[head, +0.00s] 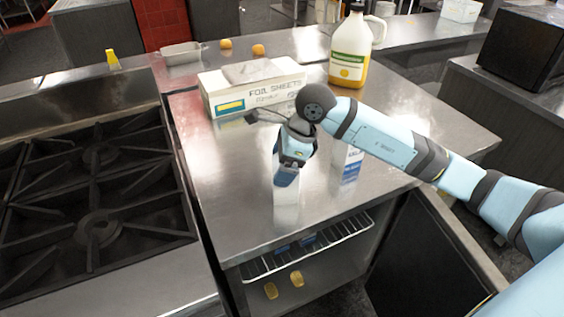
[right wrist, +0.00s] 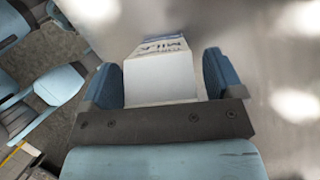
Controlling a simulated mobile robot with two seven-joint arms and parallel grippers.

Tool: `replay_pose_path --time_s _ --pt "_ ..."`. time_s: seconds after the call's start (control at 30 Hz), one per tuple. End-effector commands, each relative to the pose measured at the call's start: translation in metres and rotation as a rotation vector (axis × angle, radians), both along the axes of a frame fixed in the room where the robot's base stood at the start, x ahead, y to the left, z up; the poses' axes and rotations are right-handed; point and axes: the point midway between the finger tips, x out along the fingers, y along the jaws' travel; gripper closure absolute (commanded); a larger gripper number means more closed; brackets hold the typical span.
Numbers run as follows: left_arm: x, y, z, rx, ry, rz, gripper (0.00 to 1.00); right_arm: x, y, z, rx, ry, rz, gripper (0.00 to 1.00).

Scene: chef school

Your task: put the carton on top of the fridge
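In the right wrist view, a white milk carton (right wrist: 160,80) is between the two fingers of my right gripper (right wrist: 160,85), which touch its sides. In the head view, my right gripper (head: 287,178) points down over the steel top of the fridge (head: 240,190). The white lower part of the carton (head: 287,212) shows below the fingers; I cannot tell whether it touches the top. Another white and blue carton (head: 349,165) stands on the top just right of the gripper, partly behind my arm. My left gripper is not in view.
A foil sheets box (head: 255,95) and a jug of yellow liquid (head: 349,55) stand farther back on the top. The fridge door (head: 425,260) hangs open; a wire rack (head: 320,245) and yellow items (head: 297,279) show inside. A stove (head: 90,190) is left.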

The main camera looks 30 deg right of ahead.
Motion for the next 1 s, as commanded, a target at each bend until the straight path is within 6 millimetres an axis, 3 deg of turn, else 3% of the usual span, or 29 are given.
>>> replay_pose_path --time_s 0.4,0.8,1.0 --pt "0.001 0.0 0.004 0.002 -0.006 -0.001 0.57 0.0 -0.002 0.009 0.0 -0.002 -0.001 0.11" --pt "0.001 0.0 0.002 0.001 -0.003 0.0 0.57 -0.014 -0.03 0.084 -0.002 -0.004 -0.001 0.11" --pt "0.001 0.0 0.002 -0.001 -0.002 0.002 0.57 -0.018 -0.039 0.108 0.0 -0.002 -0.001 0.11"
